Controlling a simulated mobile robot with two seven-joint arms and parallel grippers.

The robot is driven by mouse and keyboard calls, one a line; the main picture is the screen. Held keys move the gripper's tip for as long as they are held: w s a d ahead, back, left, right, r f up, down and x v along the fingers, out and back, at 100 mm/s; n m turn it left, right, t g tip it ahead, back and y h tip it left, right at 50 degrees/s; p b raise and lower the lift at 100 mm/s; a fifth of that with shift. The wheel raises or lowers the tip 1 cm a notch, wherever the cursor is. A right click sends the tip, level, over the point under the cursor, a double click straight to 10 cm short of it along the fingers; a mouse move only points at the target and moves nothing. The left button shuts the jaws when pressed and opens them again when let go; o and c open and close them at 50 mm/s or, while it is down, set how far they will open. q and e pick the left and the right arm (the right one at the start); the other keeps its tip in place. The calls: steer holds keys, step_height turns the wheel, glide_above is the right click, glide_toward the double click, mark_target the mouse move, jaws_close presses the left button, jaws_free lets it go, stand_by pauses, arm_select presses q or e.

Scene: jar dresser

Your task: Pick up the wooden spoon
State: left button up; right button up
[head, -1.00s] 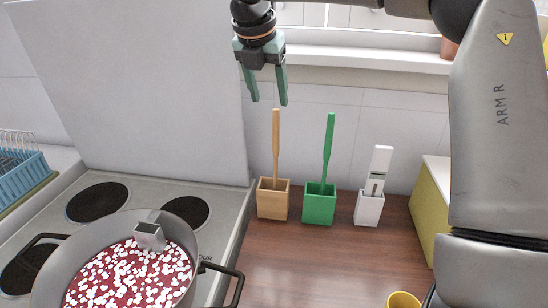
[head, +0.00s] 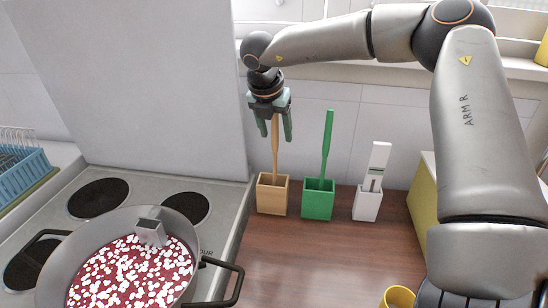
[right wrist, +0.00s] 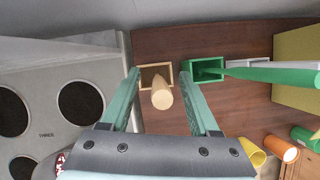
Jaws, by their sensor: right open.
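The wooden spoon (head: 275,155) stands upright in a square wooden holder (head: 272,196) on the brown counter by the wall. My right gripper (head: 274,134) is open, pointing down, with its green fingers at the height of the upper handle. In the right wrist view the spoon's round handle end (right wrist: 162,96) shows between the two open fingers (right wrist: 163,90), with a gap on each side. It points up at the camera from the holder (right wrist: 146,76). The spoon's lower end is hidden in the holder. My left gripper is not in view.
A green holder (head: 319,203) with a green utensil (head: 327,145) stands just right of the wooden one. A white holder (head: 366,206) is further right. The stove with a pot (head: 60,277) of red and white contents is left. A yellow cup (head: 398,298) is in front.

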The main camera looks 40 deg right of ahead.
jaws_close()
stand_by(0.5)
